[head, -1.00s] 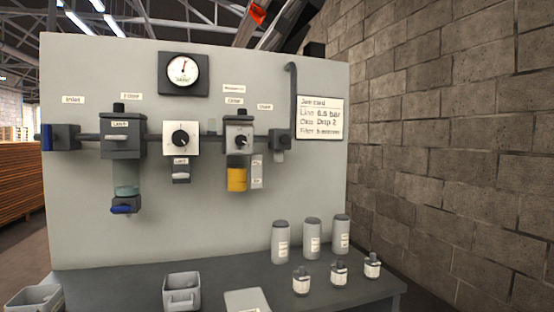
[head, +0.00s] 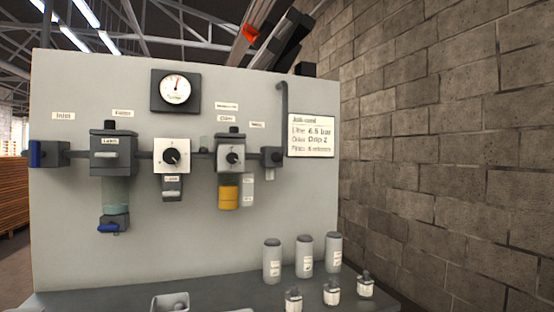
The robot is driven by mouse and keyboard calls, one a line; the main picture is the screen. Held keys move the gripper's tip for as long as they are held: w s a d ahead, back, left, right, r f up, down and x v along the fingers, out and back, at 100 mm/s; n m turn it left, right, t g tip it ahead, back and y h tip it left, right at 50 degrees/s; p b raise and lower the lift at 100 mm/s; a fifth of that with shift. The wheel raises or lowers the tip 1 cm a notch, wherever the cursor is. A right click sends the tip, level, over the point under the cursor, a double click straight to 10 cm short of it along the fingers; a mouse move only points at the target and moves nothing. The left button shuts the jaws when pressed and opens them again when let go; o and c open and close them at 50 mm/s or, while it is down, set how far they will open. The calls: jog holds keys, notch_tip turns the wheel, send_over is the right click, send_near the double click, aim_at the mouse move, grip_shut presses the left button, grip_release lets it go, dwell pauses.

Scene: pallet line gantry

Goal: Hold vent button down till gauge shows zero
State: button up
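The round gauge (head: 174,90) is mounted near the top of the grey panel (head: 70,230), with its needle pointing roughly up; its numbers are too small to read. Below it a row of units runs along a dark pipe: a blue-handled inlet valve (head: 35,154), a filter (head: 113,155) with a clear bowl, a white-faced knob unit (head: 172,156), and an oiler (head: 231,158) with an amber bowl. A small dark block (head: 271,157) ends the row. I cannot tell which part is the vent button. My gripper is not in view.
Several grey canisters (head: 272,262) and small bottles (head: 331,292) stand on the dark bench (head: 100,298) below. A grey bin (head: 170,303) is cut off at the bottom. A block wall (head: 450,150) closes the right side.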

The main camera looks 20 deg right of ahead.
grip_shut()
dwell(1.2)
